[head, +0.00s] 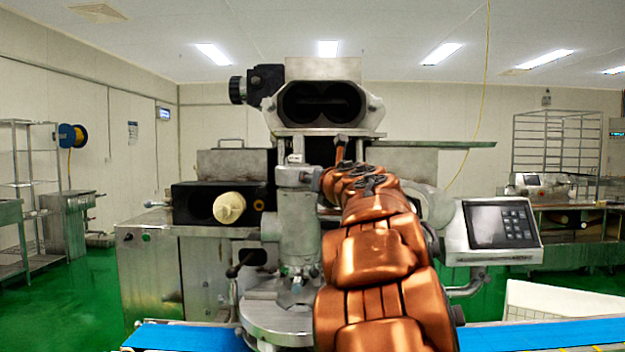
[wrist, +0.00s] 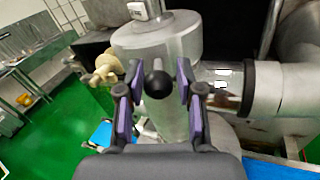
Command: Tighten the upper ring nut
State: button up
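The upper ring nut appears to be the wide metal collar (wrist: 158,46) at the top of the upright metal cylinder in the wrist view. It also shows in the head view (head: 296,177), left of my arm. A black ball knob (wrist: 157,84) stands out in front of the cylinder, toward the wrist camera. My gripper (wrist: 160,70) is open, with one finger on each side of the knob and visible gaps between. Whether the fingers touch anything is not clear. In the head view my copper arm hides the gripper and this knob.
A lower lever with a black knob (head: 232,271) sticks out at the machine's left. A cream-coloured nozzle (head: 229,207) projects from the black housing. A control panel (head: 497,224) stands right of my arm. A blue conveyor belt (head: 185,337) crosses the front.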

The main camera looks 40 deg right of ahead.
jog(key=shift+o, duration=1.1)
jog(key=v, duration=1.2)
jog(key=shift+r, duration=0.1)
